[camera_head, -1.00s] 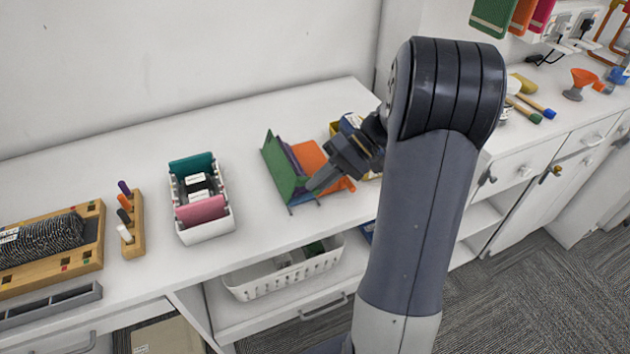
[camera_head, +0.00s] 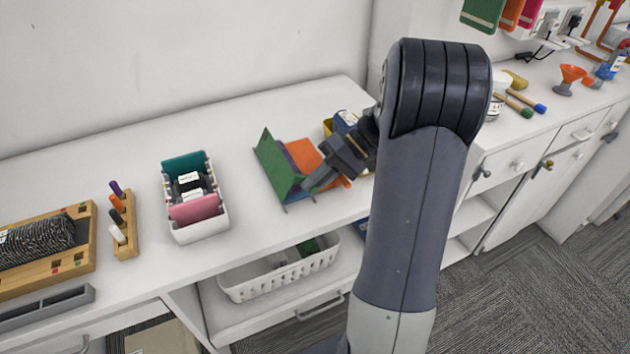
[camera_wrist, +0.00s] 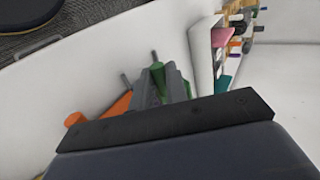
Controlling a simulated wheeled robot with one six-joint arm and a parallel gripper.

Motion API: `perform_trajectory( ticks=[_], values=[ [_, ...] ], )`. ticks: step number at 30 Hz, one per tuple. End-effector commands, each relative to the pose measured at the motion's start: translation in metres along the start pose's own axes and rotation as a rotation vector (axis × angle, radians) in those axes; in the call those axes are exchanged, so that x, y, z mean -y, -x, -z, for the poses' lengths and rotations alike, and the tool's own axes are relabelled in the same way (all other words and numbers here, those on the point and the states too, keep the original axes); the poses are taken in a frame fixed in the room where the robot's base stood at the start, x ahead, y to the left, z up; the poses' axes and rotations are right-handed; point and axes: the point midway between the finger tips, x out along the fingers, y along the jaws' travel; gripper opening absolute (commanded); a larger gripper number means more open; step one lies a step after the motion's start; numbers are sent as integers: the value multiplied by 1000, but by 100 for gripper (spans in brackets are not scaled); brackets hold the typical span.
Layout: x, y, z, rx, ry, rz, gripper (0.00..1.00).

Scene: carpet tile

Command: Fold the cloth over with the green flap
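The cloth lies on the white counter and shows an orange part (camera_head: 304,154) and a purple strip beside it. Its green flap (camera_head: 272,163) stands up at a slant on the left side. My gripper (camera_head: 308,184) is low over the cloth, just right of the green flap's lower edge. In the wrist view, green shows at my fingertips (camera_wrist: 160,80), and an orange piece (camera_wrist: 113,106) lies to their left. Whether the fingers are closed on the flap cannot be told. My arm hides part of the cloth's right side.
A white bin (camera_head: 196,228) with teal and pink items stands left of the cloth. A wooden pen holder (camera_head: 127,240) is further left. A yellow box (camera_head: 328,127) stands behind my gripper. A white basket (camera_head: 245,290) sits on the shelf below.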

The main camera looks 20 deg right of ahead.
Motion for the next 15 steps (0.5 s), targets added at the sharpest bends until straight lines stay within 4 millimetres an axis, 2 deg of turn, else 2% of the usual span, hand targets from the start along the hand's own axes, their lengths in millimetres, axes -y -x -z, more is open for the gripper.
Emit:
perform_trajectory(
  ticks=[1,8,15],
  values=[
    [-13,-3,-3,7,-16,-21,18],
    [-12,-2,-2,5,-13,-23,36],
    [-9,0,-1,3,-9,-23,36]
  ],
)
